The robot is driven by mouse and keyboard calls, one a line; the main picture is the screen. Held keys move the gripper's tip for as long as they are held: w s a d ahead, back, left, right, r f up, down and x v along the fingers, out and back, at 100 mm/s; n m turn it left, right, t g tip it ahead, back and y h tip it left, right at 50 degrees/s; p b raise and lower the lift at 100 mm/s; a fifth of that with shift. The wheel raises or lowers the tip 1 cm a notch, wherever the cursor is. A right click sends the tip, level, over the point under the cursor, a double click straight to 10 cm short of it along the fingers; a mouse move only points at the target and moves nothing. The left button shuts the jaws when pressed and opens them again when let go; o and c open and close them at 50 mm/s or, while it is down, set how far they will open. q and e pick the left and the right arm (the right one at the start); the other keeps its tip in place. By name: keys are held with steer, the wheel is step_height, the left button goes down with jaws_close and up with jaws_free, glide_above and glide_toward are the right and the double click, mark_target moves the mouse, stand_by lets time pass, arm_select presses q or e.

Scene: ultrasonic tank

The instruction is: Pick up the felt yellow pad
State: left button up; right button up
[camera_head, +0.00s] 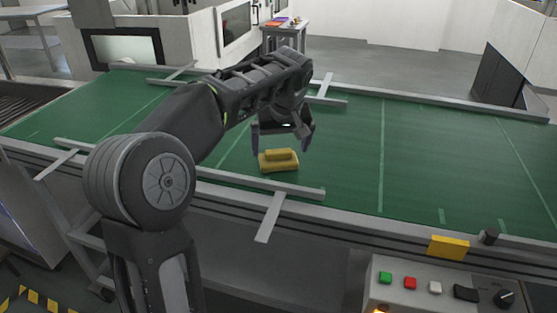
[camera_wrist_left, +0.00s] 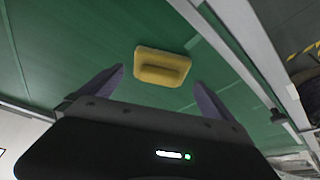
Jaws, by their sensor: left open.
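The felt yellow pad (camera_head: 279,161) lies on the green belt in the head view, close to the belt's near rail. It is a flat yellow block with a raised bar on top. My left gripper (camera_head: 283,150) is open above the pad, its fingers pointing down on either side. In the left wrist view the pad (camera_wrist_left: 162,67) lies ahead of the two spread fingertips (camera_wrist_left: 158,78), with nothing between them and no visible contact. My right gripper is not in view.
The green conveyor belt (camera_head: 420,165) is clear to the right of the pad. Grey metal guide bars (camera_head: 262,187) run along its near edge. A control panel with coloured buttons (camera_head: 411,283) stands at the front right. A small table (camera_head: 288,28) stands beyond the belt.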

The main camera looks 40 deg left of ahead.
mark_target(279, 154)
arm_select(q)
steer(key=shift+f, duration=0.1)
steer(key=x, duration=0.5)
steer(key=shift+p, duration=0.3)
steer(key=shift+c, duration=0.6)
steer(key=c, duration=1)
step_height(279, 154, up, 10)
steer(key=shift+p, duration=0.3)
